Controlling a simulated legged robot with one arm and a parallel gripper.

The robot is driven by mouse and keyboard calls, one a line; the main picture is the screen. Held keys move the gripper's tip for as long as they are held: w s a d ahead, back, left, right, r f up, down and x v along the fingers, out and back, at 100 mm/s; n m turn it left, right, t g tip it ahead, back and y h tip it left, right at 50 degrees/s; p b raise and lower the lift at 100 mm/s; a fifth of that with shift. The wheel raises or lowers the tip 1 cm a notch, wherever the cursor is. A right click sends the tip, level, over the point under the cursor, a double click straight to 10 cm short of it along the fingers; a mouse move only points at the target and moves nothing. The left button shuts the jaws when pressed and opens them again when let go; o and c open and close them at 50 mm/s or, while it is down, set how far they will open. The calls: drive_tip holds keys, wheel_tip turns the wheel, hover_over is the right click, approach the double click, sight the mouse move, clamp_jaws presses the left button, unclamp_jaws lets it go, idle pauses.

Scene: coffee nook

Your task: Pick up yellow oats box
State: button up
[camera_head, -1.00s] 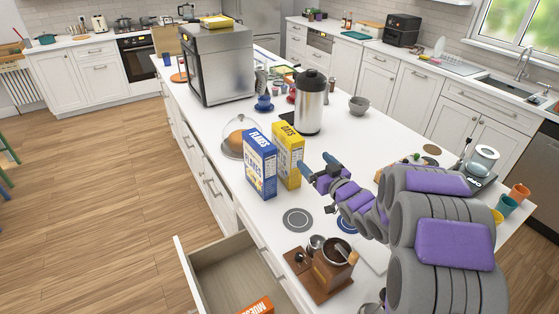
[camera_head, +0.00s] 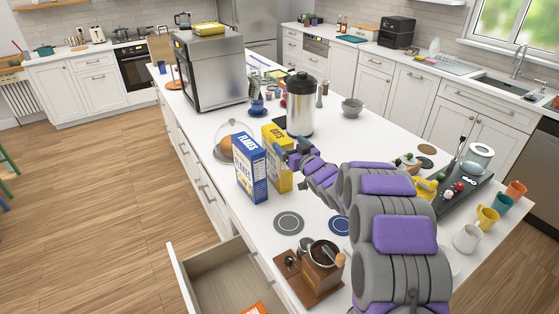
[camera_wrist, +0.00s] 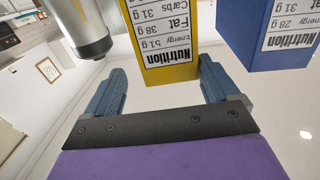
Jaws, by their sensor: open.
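The yellow oats box (camera_head: 279,150) stands upright on the white counter, just right of the blue flakes box (camera_head: 250,168). In the wrist view, the oats box (camera_wrist: 163,38) shows its nutrition side at the top middle, and the blue box (camera_wrist: 268,32) is to its right. My gripper (camera_head: 283,152) is open at the right side of the oats box. In the wrist view, the gripper's two blue fingers (camera_wrist: 160,82) are spread, with the box's lower edge in line between their tips. I cannot tell whether the fingers touch it.
A steel urn (camera_head: 301,105) stands close behind the oats box; it also shows in the wrist view (camera_wrist: 82,28). A glass dome (camera_head: 224,143) is behind the flakes box. A coffee grinder (camera_head: 320,268) stands in front. An open drawer (camera_head: 215,275) juts out below the counter.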

sight(280, 137)
drive_tip(key=w+a, duration=0.3)
drive_tip(key=a, duration=0.1)
drive_tip(key=shift+w+a+f+b, duration=0.15)
drive_tip(key=shift+w+a+b, duration=0.05)
drive_tip(key=shift+w+b, duration=0.15)
drive_tip(key=shift+w, duration=0.25)
drive_tip(key=shift+d, duration=0.6)
drive_tip(key=shift+c, duration=1.4)
drive_tip(key=shift+a, duration=0.5)
drive_tip(key=c, duration=0.5)
drive_tip(key=shift+d, duration=0.25)
drive_tip(key=c, duration=0.6)
clamp_jaws()
